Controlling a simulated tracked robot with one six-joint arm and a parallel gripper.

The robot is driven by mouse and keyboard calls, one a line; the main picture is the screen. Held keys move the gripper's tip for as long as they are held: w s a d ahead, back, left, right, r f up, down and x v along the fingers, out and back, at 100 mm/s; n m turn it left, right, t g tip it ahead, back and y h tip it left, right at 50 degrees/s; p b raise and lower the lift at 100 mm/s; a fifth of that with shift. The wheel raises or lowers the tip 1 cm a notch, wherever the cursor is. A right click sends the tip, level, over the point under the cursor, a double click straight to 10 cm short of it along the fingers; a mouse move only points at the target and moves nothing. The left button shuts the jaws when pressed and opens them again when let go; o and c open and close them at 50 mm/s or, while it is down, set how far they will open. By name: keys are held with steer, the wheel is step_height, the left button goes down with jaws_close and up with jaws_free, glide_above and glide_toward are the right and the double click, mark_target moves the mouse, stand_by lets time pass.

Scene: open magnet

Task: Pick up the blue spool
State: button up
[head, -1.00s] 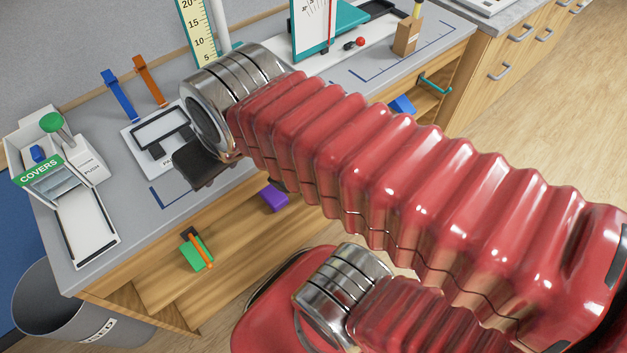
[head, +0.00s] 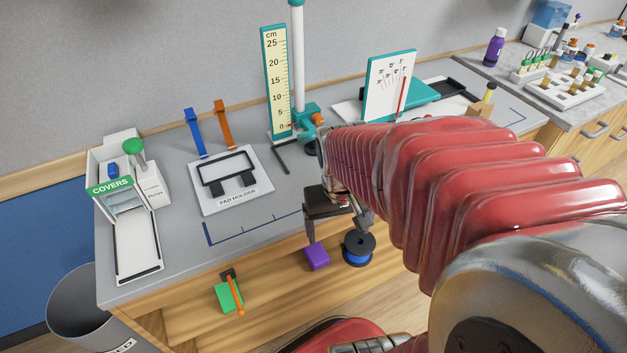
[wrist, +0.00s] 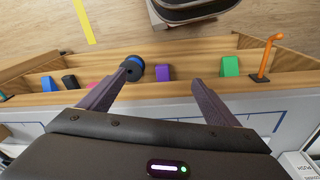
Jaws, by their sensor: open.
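The blue spool (head: 358,249) has black flanges and lies in the open wooden drawer under the bench front, right of a purple block (head: 316,256). In the wrist view the spool (wrist: 131,69) is at the left finger's tip, which overlaps part of it. My gripper (wrist: 163,78) is open, with the spool at its left side rather than centred between the fingers. Whether the finger touches it I cannot tell. In the head view my gripper (head: 345,212) is above the drawer, just over the spool, partly hidden by my arm.
The drawer (head: 275,285) also holds a green block (head: 228,295) with an orange hook (head: 236,297); the wrist view adds a blue block (wrist: 70,82). On the bench are a pad holder (head: 230,180) and a covers dispenser (head: 122,200). A grey bin (head: 85,300) stands at lower left.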

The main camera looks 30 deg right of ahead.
steer(key=s+d+f+m+g, duration=0.1)
steer(key=s+d+f, duration=0.4)
steer(key=f, duration=0.4)
steer(key=s+d+f+y, duration=0.1)
steer(key=s+d+f, duration=0.2)
steer(key=d+f, duration=0.5)
steer(key=s+d+f+m+g, duration=0.1)
steer(key=s+d+f, duration=0.3)
steer(key=f, duration=0.7)
steer(key=s+a+f+n+t, duration=0.1)
steer(key=a+f+t, duration=0.25)
steer(key=f, duration=1.05)
steer(key=w+d+r+n+t+h, duration=0.2)
steer(key=w+r+t, duration=0.4)
steer(key=w+t, duration=0.4)
steer(key=shift+w+r+t+h, duration=0.35)
steer(key=shift+w+h, duration=0.1)
steer(key=shift+h, duration=0.35)
